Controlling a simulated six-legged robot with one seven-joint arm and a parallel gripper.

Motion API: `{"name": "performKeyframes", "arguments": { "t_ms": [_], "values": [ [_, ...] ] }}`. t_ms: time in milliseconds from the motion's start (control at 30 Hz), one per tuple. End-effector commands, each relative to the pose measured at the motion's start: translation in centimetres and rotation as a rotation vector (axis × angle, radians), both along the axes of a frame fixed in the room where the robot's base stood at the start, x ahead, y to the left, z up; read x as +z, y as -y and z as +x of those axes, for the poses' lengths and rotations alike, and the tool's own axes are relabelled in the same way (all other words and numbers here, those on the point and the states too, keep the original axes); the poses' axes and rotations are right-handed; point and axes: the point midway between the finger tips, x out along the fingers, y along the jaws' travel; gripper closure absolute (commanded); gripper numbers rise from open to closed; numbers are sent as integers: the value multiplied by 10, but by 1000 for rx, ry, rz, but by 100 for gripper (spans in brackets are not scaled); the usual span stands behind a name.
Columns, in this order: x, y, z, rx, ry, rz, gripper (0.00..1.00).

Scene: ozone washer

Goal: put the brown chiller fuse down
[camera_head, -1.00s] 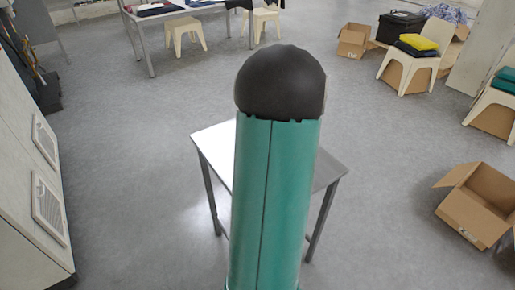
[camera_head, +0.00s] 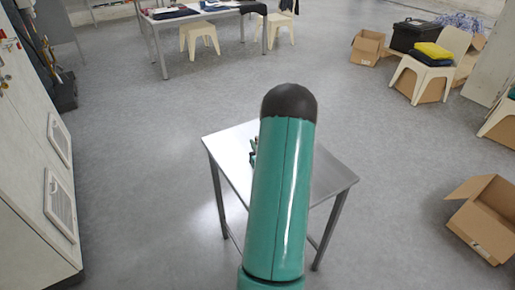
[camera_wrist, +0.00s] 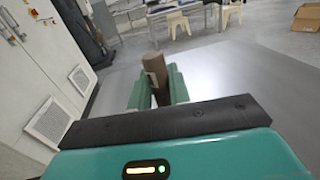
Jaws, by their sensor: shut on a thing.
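The brown chiller fuse (camera_wrist: 157,72) shows in the wrist view as a brown cylinder with a pale patch on its left side. It stands slightly tilted between the green fingers of my gripper (camera_wrist: 158,90), which is shut on it. Its lower part is hidden by the fingers and wrist. In the head view a small part of my gripper (camera_head: 253,152) shows left of my arm, over the metal table (camera_head: 335,178). My arm hides the fuse there. I cannot tell whether the fuse touches the tabletop.
A white cabinet (camera_head: 25,160) with vents stands at the left. An open cardboard box (camera_head: 485,222) lies on the floor at the right. A farther table (camera_head: 205,14) and stools (camera_head: 198,38) are at the back.

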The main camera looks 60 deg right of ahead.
Motion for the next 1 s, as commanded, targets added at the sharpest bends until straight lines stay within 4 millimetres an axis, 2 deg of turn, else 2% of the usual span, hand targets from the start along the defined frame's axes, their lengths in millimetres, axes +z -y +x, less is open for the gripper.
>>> {"name": "performKeyframes", "arguments": {
  "t_ms": [33, 100, 467, 500, 600, 1000],
  "values": [
    [-10, 0, 0, -1, -1, 3, 100],
    [-17, 0, 0, 0, 0, 3, 100],
    [-21, 0, -1, 0, 0, 1, 100],
    [-22, 0, -1, 0, 0, 1, 79],
    [-21, 0, -1, 0, -1, 1, 60],
    [-17, -2, -3, -1, -1, 1, 60]
  ]
}}
